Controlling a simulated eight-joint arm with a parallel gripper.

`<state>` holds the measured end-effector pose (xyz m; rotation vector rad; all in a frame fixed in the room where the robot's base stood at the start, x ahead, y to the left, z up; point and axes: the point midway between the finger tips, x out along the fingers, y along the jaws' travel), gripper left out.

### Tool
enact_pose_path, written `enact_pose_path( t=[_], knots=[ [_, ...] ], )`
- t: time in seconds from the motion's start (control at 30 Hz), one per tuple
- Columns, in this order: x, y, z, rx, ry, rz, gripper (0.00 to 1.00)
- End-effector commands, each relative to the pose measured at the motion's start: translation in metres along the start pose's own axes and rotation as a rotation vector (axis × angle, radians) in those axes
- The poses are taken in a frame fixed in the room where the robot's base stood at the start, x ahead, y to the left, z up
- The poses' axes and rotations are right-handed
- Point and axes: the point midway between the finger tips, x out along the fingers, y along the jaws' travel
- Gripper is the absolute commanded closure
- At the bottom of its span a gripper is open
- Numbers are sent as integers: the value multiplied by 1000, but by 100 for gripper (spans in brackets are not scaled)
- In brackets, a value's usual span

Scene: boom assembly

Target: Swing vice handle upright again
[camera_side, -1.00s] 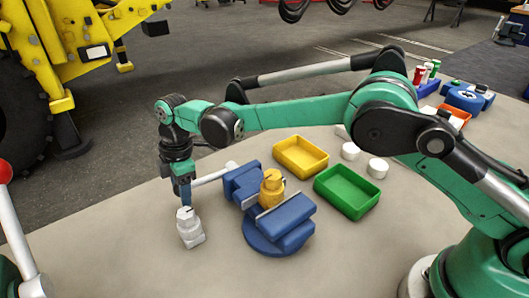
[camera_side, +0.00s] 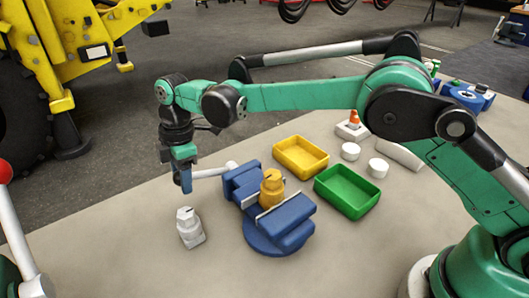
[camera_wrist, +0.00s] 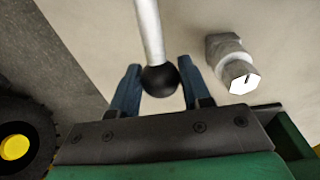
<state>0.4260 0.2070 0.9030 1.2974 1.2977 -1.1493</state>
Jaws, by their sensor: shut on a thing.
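The blue vice (camera_side: 282,222) stands on the table with a yellow part (camera_side: 271,187) in its jaws. Its pale handle (camera_side: 212,172) sticks out from the vice to the left, close to level, with its outer end at my gripper (camera_side: 186,183). In the wrist view the handle bar (camera_wrist: 150,30) ends in a black ball (camera_wrist: 160,80). My gripper's two blue fingers (camera_wrist: 159,88) stand one on each side of that ball and are shut on it. In the side view the fingers hide the ball.
A pale hex fitting (camera_side: 190,228) stands on the table just below and beside my gripper. A yellow tray (camera_side: 301,156) and a green tray (camera_side: 346,192) lie behind and right of the vice. White round pieces (camera_side: 378,168) lie near them. The front table is clear.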

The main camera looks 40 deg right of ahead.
Motion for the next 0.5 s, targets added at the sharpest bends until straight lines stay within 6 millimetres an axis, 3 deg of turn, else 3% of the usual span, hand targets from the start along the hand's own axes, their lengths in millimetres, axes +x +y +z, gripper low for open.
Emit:
enact_pose_path(
  t=[0.23,0.5],
  knots=[
    [-15,0,6,2,-2,0,85],
    [-16,0,6,1,-2,0,86]
  ],
)
